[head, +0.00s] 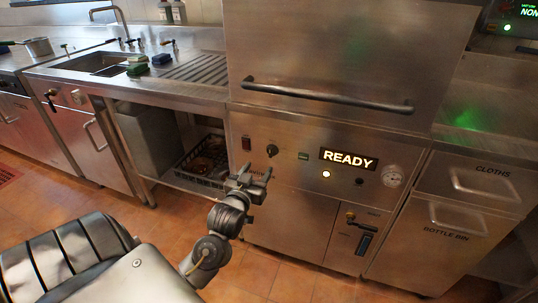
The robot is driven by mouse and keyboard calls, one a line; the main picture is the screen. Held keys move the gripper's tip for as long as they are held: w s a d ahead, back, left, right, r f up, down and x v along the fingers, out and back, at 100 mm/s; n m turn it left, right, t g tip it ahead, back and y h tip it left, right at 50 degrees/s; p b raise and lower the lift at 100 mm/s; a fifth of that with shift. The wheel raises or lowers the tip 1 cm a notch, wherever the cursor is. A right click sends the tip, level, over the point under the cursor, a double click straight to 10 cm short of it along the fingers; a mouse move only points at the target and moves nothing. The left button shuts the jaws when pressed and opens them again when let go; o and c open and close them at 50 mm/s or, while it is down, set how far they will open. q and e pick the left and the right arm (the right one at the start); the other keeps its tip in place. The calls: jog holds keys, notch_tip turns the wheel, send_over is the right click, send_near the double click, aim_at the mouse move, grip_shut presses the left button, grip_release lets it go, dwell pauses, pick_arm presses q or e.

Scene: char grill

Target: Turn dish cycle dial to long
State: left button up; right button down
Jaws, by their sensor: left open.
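The dishwasher (310,140) stands in the middle, its front panel bearing a lit READY display (347,159). A small black dial (272,151) sits on the left part of this panel, above and to the right of my left gripper. Its label is partly hidden behind the gripper, and its setting is too small to tell. My left gripper (247,176) is open and empty, in front of the panel's lower left, below the dial. I cannot tell whether it touches the panel. My right gripper is not in view.
A long handle bar (325,96) crosses the dishwasher's hood above the panel. A dark switch (246,143) is left of the dial. A rack (203,160) sits under the sink counter. Cloths and bottle bin drawers (478,183) stand right. Tiled floor in front is clear.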

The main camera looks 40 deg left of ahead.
aim_at(270, 150)
pick_arm(q)
jog(key=x, duration=1)
jog(key=shift+w+b, duration=0.15)
jog(key=shift+b, duration=0.2)
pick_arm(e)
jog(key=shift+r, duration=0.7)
pick_arm(q)
jog(key=c, duration=0.9)
jog(key=shift+c, duration=0.3)
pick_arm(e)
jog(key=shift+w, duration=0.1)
